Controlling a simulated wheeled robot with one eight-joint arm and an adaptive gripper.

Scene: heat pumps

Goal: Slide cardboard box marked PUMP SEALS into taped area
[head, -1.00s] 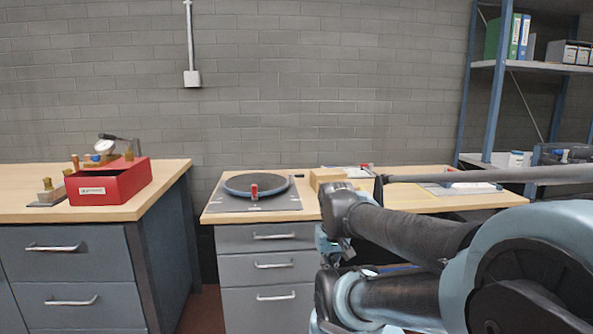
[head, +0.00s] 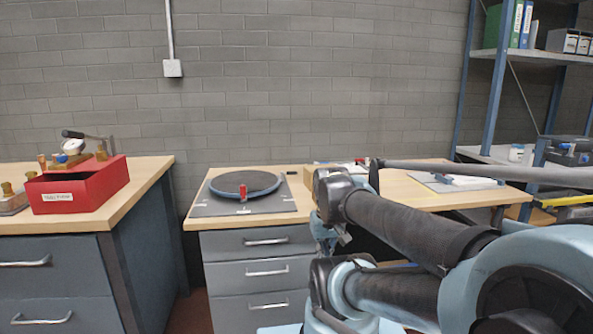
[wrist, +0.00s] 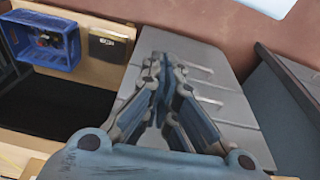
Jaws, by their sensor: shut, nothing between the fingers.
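A small strip of a tan cardboard box (head: 307,177) shows on the middle bench (head: 410,190) in the head view. My arm hides most of it and no marking is readable. I cannot make out the fingertips in the head view.
A dark round plate (head: 243,186) with a small red item lies on the bench's left. A red bin (head: 85,190) stands on the left bench, across a gap. Shelving (head: 490,90) stands right. The wrist view shows a blue crate (wrist: 45,42) and a black labelled box (wrist: 108,46).

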